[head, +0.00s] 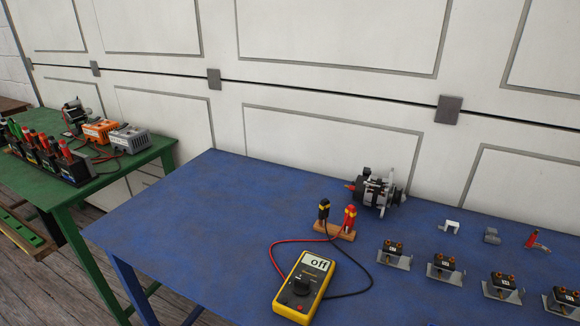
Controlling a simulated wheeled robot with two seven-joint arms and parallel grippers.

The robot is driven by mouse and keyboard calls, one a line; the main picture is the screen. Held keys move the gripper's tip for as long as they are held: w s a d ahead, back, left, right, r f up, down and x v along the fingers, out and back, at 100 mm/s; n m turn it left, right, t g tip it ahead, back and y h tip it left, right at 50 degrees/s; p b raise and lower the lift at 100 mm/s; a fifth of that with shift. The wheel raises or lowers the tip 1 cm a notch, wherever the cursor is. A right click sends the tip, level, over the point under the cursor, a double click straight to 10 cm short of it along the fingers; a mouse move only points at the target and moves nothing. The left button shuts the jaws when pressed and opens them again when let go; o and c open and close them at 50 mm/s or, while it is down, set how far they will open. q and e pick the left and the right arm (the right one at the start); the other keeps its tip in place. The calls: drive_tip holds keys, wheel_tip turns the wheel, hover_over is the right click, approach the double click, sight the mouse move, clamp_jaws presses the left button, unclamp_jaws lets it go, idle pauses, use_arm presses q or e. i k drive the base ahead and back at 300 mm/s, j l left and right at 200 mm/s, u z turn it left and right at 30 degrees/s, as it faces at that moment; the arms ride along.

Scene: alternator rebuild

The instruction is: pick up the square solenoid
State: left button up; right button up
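Several black, boxy solenoids with copper-coloured terminals on metal brackets stand in a slanting row at the right of the blue table (215,230). From left to right I see a first solenoid (394,249), a second solenoid (443,264), a third solenoid (503,283) and a fourth solenoid (563,298) near the right edge of the picture. They look much alike and carry small pale labels that I cannot read. I cannot tell which one is meant by the square solenoid. Neither of my grippers is in view.
A yellow multimeter (306,287) reading "off" has leads to probes in a wooden block (335,231). An alternator (377,190) and small metal parts (450,226) lie behind the solenoids. The blue table's left half is clear. A green table (110,170) with equipment stands left.

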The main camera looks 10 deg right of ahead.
sight(501, 288)
drive_tip(key=l+z, duration=0.1)
drive_tip(key=z, duration=0.7)
drive_tip(key=l+z, duration=0.15)
drive_tip(key=z, duration=0.7)
